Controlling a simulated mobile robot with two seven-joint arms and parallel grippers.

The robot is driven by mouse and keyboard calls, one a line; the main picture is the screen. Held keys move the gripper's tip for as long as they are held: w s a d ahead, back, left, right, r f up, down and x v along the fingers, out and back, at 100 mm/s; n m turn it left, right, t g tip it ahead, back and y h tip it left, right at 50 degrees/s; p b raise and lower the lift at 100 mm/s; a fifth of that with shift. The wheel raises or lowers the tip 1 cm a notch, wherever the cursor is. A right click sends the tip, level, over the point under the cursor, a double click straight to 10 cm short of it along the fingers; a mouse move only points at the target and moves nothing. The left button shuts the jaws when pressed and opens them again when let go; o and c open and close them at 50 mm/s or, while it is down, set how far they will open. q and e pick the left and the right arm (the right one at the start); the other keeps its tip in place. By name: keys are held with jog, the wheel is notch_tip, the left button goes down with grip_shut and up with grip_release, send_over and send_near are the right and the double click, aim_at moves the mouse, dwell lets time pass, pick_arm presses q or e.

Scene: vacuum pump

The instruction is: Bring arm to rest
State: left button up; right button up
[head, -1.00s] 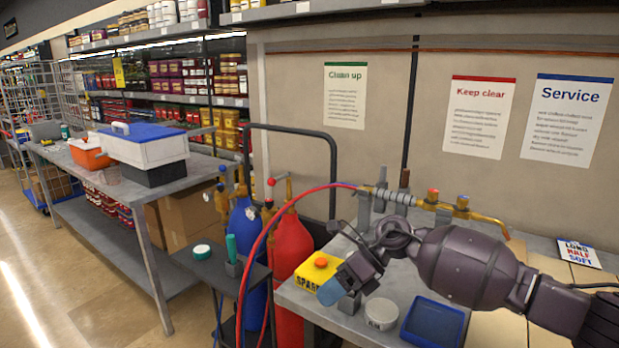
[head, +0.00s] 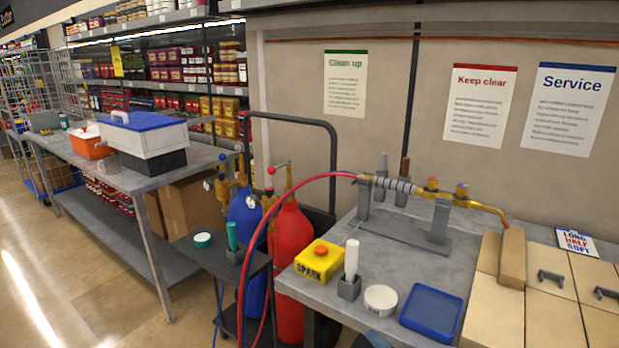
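Only a small blue-grey tip, seemingly of my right gripper (head: 377,339), shows at the bottom edge of the head view, below the blue tray. The rest of that gripper and its arm are out of the picture, so its opening does not show. It is apart from the things on the bench. My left gripper is not in view. A white cylinder (head: 351,259) stands upright in a small grey holder (head: 348,288) on the grey bench.
The bench bears a yellow spark box (head: 319,261), a round white tin (head: 381,300), a blue tray (head: 432,311) and a brass pipe assembly (head: 400,185). Red (head: 292,250) and blue (head: 247,225) cylinders stand left of it, with a red hose looping in front.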

jog(key=s+d+f+m+g+h, duration=0.4)
jog(key=s+d+f+m+h, duration=0.8)
jog(key=s+d+f+m, duration=0.4)
jog(key=s+d+m, duration=0.1)
jog(key=s, duration=0.3)
jog(key=shift+g+h, duration=0.3)
jog(key=shift+h, duration=0.1)
jog(key=shift+f, duration=0.1)
